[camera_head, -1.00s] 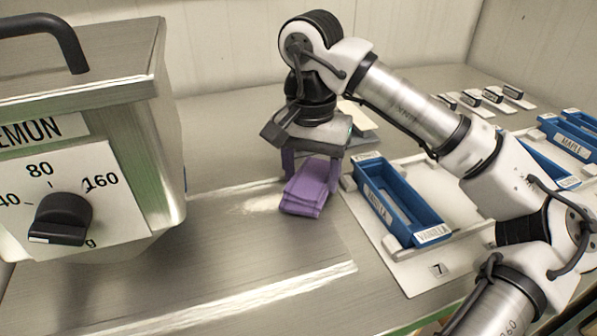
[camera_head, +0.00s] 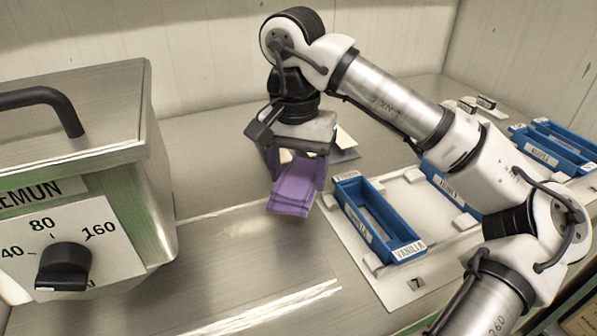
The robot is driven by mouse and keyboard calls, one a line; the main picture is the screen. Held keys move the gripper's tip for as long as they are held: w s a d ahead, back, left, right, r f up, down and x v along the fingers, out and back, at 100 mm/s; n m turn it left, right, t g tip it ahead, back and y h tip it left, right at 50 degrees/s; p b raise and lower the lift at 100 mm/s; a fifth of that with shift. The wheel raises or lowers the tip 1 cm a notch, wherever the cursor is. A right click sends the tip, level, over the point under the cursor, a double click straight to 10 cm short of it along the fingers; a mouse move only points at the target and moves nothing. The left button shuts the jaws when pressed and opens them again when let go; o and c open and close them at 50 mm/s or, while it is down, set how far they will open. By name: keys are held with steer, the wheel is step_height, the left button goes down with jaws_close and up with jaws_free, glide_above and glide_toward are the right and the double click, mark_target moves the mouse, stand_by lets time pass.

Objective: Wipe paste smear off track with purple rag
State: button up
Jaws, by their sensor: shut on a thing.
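My gripper (camera_head: 296,172) is shut on the purple rag (camera_head: 291,194), a folded stack of cloth. The rag hangs between the fingers just above or on the metal counter; I cannot tell if it touches. The track (camera_head: 225,275) is a flat strip between two bright rails on the counter, to the right of the metal kettle. A faint pale paste smear (camera_head: 245,226) shows on it near the far rail, left of and below the rag.
The kettle (camera_head: 158,205) with a black dial (camera_head: 64,266) fills the left side. A blue bin (camera_head: 375,225) labelled VANILLA sits on a white board (camera_head: 405,287) right of the rag. More blue bins (camera_head: 550,150) stand farther right. The front middle of the counter is clear.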

mark_target(298, 178)
steer(key=shift+r, duration=0.5)
step_height(298, 178, up, 3)
steer(key=p, duration=0.3)
steer(key=shift+a+r, duration=0.1)
stand_by(0.3)
